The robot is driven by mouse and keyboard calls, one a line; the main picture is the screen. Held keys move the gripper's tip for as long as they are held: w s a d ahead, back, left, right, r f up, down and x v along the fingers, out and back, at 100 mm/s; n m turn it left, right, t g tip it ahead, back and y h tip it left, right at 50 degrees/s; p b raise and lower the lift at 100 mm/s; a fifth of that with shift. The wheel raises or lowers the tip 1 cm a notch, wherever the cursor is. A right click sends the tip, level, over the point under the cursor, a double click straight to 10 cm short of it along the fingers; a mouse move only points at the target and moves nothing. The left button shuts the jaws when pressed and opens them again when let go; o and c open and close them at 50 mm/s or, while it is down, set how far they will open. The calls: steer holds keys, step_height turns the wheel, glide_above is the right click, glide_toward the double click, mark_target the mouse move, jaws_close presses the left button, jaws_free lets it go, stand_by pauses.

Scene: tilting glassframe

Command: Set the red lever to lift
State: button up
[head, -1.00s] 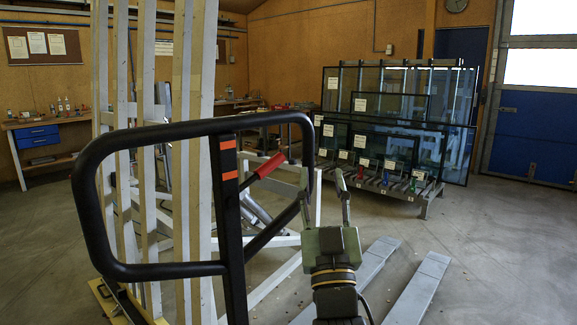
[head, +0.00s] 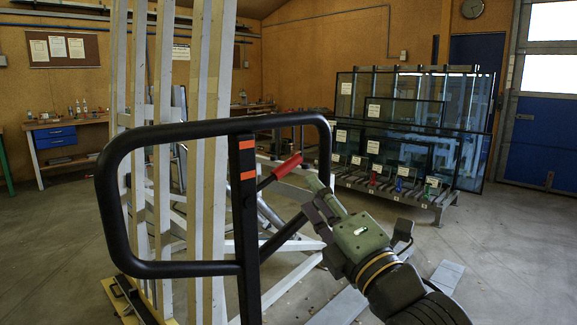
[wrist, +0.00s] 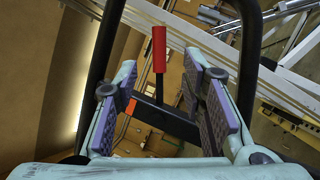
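The red lever (head: 287,167) has a red grip on a thin dark rod, joined to the black post (head: 245,210) with orange bands inside the black handle frame. In the head view my gripper (head: 312,190) is just right of the red grip and slightly lower, pointing up and left. In the wrist view the red lever (wrist: 159,50) stands between the two spread fingers, beyond their tips, with its rod running down to a dark crossbar. My gripper (wrist: 163,90) is open and empty. Whether a finger touches the lever cannot be told.
The black tubular handle (head: 110,200) loops around the lever and passes close to my gripper. Pale upright bars (head: 200,150) stand behind it. A glass rack (head: 410,130) is at the back right. The floor (head: 510,250) at the right is clear.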

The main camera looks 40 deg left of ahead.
mark_target(291, 169)
steer(key=p+x, duration=0.4)
steer(key=x, duration=0.6)
steer(key=shift+a+r, duration=0.1)
steer(key=shift+a, duration=0.3)
jaws_close()
stand_by(0.4)
